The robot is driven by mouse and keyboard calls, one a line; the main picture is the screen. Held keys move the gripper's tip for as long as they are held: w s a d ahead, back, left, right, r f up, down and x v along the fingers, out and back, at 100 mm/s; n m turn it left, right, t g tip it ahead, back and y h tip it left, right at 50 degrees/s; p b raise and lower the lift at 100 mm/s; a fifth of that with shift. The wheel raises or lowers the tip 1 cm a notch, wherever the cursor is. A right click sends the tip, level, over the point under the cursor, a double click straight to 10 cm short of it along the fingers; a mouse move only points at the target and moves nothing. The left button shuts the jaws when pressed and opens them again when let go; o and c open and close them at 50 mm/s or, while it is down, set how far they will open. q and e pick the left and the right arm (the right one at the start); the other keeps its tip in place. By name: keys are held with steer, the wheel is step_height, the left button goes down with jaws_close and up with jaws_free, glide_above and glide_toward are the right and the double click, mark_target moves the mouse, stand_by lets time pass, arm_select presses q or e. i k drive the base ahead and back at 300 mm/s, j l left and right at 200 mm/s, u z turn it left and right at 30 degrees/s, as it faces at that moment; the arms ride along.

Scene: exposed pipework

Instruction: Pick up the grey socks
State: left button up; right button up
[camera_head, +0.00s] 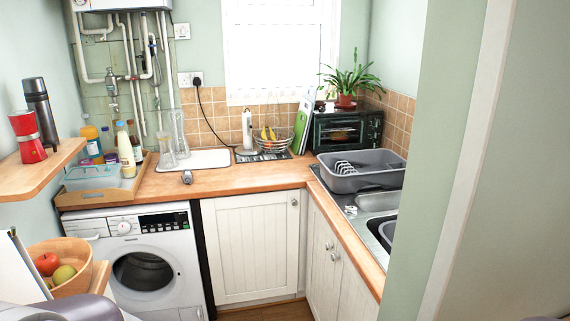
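I cannot make out the grey socks for certain. A small grey item (187,177) lies at the front edge of the wooden worktop, above the washing machine; it is too small to tell what it is. The washing machine (146,258) stands below at the left with its round door shut, and its drum looks dark. Neither of my grippers shows clearly. Grey rounded parts, probably of my own arms, show at the bottom left edge and the bottom right corner.
The wooden worktop (240,179) holds a tray of bottles (104,184), glass jugs, a fruit basket (272,140) and a toaster oven (345,131). A grey dish rack (360,171) stands by the sink. A wall edge (440,160) closes off the right. A fruit bowl (68,275) is near left.

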mark_target(187, 177)
steer(key=i+u, duration=0.3)
steer(key=i, duration=0.2)
steer(key=i+l+u, duration=0.15)
steer(key=i+u, duration=0.2)
steer(key=i, duration=0.2)
steer(key=i+l+u, duration=0.3)
steer(key=i, duration=0.2)
